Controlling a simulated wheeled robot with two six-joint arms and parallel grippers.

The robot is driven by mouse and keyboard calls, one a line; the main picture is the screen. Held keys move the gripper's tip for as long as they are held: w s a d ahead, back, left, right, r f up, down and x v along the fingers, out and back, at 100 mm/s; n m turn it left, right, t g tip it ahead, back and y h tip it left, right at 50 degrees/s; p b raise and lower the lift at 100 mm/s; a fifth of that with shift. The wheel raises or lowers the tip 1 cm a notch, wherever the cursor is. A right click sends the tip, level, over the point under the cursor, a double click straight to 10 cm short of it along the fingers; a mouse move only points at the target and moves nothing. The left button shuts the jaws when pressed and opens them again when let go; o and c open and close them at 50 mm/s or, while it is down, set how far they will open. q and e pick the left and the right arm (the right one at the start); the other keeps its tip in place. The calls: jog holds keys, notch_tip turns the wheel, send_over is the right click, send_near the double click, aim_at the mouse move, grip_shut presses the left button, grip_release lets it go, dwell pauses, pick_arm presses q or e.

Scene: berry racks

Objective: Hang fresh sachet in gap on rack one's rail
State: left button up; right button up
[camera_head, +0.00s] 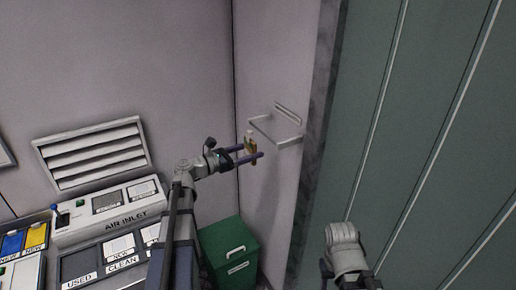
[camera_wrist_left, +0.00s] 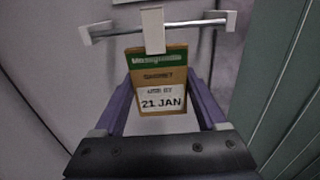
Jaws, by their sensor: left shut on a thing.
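My left gripper (camera_head: 249,157) is shut on a brown sachet (camera_head: 250,146) with a green band and a white hook on top. In the left wrist view the sachet (camera_wrist_left: 160,78) sits upright between the two purple fingers, its label reading "USE BY 21 JAN". Its white hook (camera_wrist_left: 152,30) overlaps the rail (camera_wrist_left: 190,28); I cannot tell whether they touch. The rail (camera_head: 264,131) is a bare bar on white wall brackets, just above and beside the gripper in the head view. No other sachet shows on it. My right gripper is out of view.
A green bin (camera_head: 229,251) with a handle stands on the floor below my left arm. A bench labelled "AIR INLET" (camera_head: 125,222), with used and clean trays, is at the lower left. A dark green panelled wall (camera_head: 430,120) fills the right side.

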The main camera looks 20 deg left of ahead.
pick_arm(q)
jog(key=shift+v, duration=2.15)
